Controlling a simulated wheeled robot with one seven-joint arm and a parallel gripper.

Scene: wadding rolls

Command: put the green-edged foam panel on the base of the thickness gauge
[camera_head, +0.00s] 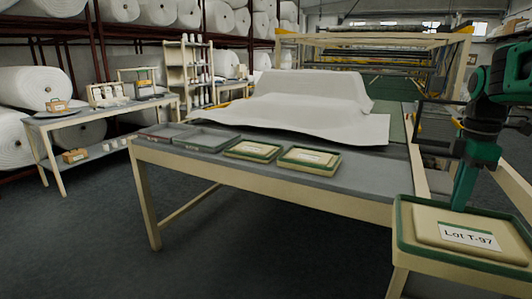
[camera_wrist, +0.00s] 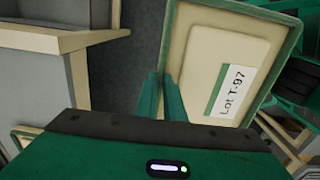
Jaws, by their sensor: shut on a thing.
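The green-edged foam panel (camera_head: 420,246) is a cream slab with a green rim and a raised, paler middle. It bears a label reading Lot T-97 and is at the lower right of the head view. In the wrist view the panel (camera_wrist: 196,68) fills the upper middle, tilted in the picture. My gripper (camera_head: 462,190) is shut on its far edge; in the wrist view the green fingertips (camera_wrist: 161,88) meet its left border. I cannot tell whether it rests on the cream support below. I cannot surely pick out the thickness gauge or its base.
A long grey-topped table (camera_head: 365,185) holds two labelled green-rimmed pieces (camera_head: 252,150) (camera_head: 310,160), grey trays (camera_head: 205,138), and a white wadding sheet (camera_head: 310,120). A side table (camera_head: 75,115) at left carries small boxes and a frame. Open floor lies in front.

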